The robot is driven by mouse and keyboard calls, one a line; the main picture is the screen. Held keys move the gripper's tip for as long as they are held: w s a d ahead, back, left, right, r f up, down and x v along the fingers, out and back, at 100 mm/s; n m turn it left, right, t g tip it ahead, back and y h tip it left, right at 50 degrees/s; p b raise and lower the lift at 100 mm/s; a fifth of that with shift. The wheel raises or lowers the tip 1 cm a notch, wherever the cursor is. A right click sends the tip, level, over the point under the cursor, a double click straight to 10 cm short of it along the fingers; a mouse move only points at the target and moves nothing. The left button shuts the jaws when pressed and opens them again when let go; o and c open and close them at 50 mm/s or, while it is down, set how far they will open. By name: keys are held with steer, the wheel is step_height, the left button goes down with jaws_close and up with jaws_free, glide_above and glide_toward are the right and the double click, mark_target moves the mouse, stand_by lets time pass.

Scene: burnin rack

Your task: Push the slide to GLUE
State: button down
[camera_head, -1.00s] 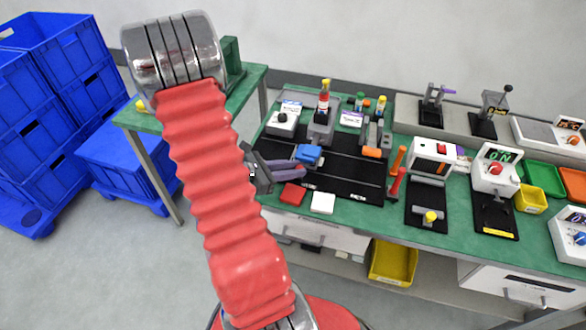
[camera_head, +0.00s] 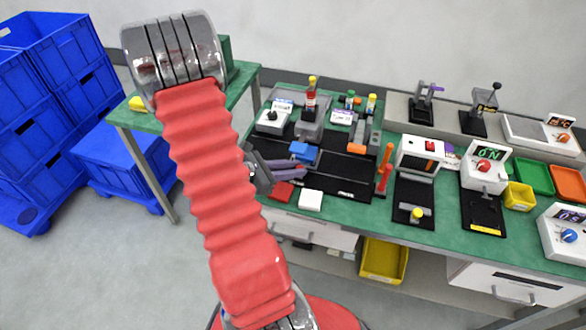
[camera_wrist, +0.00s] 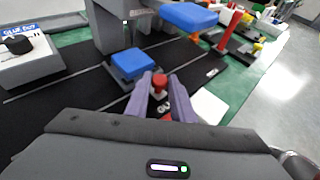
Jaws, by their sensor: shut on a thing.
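My gripper (camera_head: 300,170) reaches over the front of the black slide board (camera_head: 340,180). In the wrist view its two purple fingers (camera_wrist: 166,92) are shut on a small red knob (camera_wrist: 160,82) with a dark stem. White lettering on the board, partly covered by the fingers, shows just beside the knob; only part of the word reads. A blue block (camera_wrist: 132,63) sits low on the board just left of the knob, and a second blue part (camera_wrist: 188,15) shows higher up. In the head view a blue block (camera_head: 302,151) is just behind my fingertips.
A grey glue station with a red bottle (camera_head: 311,97) stands behind the board. The white box labelled GLUE (camera_wrist: 25,60) is at the left. A red block (camera_head: 281,190) and a white block (camera_head: 310,200) lie at the front edge. A red-orange upright handle (camera_head: 385,170) stands right.

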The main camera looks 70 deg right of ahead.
steer(key=c, duration=1.6)
jaws_free()
steer(key=v, duration=1.3)
steer(key=shift+w+a+r, duration=0.1)
steer(key=shift+w+a, duration=0.15)
